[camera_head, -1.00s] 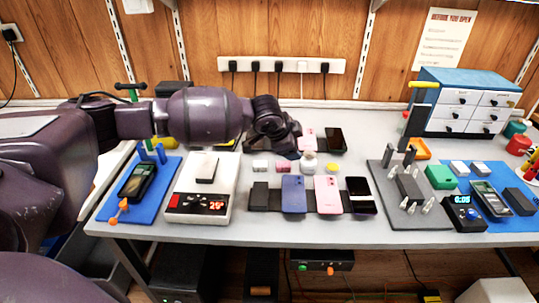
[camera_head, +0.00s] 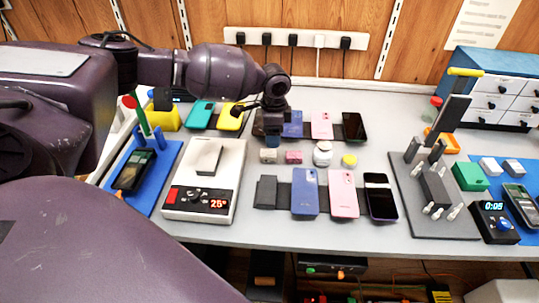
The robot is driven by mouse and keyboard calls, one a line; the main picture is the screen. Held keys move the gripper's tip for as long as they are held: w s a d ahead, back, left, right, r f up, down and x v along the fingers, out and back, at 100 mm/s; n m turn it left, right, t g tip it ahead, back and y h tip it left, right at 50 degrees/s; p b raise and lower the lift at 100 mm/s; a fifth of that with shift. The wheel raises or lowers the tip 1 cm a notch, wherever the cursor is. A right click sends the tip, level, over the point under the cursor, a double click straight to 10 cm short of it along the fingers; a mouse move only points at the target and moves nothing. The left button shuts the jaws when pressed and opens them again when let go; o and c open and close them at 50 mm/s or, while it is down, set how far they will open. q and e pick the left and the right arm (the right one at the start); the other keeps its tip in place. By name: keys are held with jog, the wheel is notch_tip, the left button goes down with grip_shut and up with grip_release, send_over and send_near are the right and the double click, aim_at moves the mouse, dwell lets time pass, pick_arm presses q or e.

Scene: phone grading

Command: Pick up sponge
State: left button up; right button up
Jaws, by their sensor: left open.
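My left gripper (camera_head: 272,132) comes in from the left and points down over the bench, just behind a row of small items. It is open; its fingertips are small and partly dark in this view. In that row, a pale beige block (camera_head: 268,156) sits nearest the gripper, with a small pink block (camera_head: 294,157) to its right. Either could be the sponge; I cannot tell which from their look. The gripper appears above and behind the beige block, and whether they touch is unclear. My right gripper is out of view.
A white jar (camera_head: 322,154) and a yellow round item (camera_head: 349,161) continue the row. Phones lie in front and behind. A white heating plate (camera_head: 222,164) stands left, a grey fixture board (camera_head: 412,207) right. A blue drawer cabinet (camera_head: 494,66) stands back right.

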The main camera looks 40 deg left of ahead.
aim_at(272, 153)
pick_arm(q)
notch_tip(272, 153, down, 3)
jog(key=shift+f+b, duration=0.3)
jog(key=shift+f, duration=0.05)
notch_tip(272, 153, down, 4)
jog(key=shift+a+f+b, duration=0.1)
jog(key=shift+a+b, duration=0.05)
jog(key=shift+b, duration=0.35)
jog(key=shift+f, duration=0.3)
jog(key=c, duration=1)
